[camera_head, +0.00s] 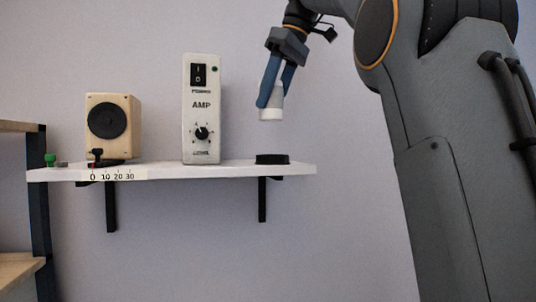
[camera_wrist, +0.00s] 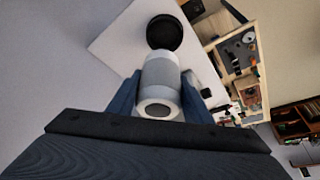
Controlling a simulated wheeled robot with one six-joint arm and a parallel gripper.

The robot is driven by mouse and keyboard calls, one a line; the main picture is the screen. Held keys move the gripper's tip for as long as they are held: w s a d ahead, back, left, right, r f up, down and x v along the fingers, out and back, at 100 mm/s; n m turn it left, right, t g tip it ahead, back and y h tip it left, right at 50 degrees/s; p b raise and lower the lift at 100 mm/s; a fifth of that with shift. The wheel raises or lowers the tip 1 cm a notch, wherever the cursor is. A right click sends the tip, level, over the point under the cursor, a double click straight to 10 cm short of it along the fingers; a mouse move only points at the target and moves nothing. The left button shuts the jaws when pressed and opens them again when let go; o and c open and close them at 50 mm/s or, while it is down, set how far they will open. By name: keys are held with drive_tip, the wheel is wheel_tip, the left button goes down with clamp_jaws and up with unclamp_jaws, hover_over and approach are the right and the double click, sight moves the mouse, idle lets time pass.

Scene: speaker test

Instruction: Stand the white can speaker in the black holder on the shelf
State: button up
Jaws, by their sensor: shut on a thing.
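The white can speaker (camera_head: 271,112) is between the blue fingers of my gripper (camera_head: 274,88), which is shut on it. It hangs upright or nearly so, above the right end of the shelf, with clear air below it. In the wrist view the can (camera_wrist: 160,78) shows a grey band around its middle, with a finger on each side. The black holder (camera_head: 272,159) is a low round piece on the shelf (camera_head: 225,172), near its right end. It also shows in the wrist view as a black disc (camera_wrist: 164,33) just beyond the can.
A white AMP box (camera_head: 203,125) stands on the shelf left of the holder. A wooden speaker box (camera_head: 112,140) stands further left, with a small green item (camera_head: 50,159) at the far left end. A number scale (camera_head: 113,176) marks the shelf's front edge.

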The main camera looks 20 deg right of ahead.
sight(281, 111)
drive_tip(key=shift+s+f+p, duration=0.1)
drive_tip(key=shift+f+p, duration=0.4)
drive_tip(key=shift+f, duration=4.2)
drive_tip(key=shift+f, duration=0.35)
drive_tip(key=o, duration=1.3)
drive_tip(key=shift+c, duration=0.2)
drive_tip(key=shift+d+r, duration=0.15)
drive_tip(key=shift+r, duration=0.45)
drive_tip(key=b+v, duration=0.1)
drive_tip(key=v, duration=1)
drive_tip(key=shift+s+r+b, duration=0.1)
drive_tip(key=shift+b, duration=0.25)
drive_tip(key=shift+r, duration=0.1)
drive_tip(key=shift+s, duration=0.1)
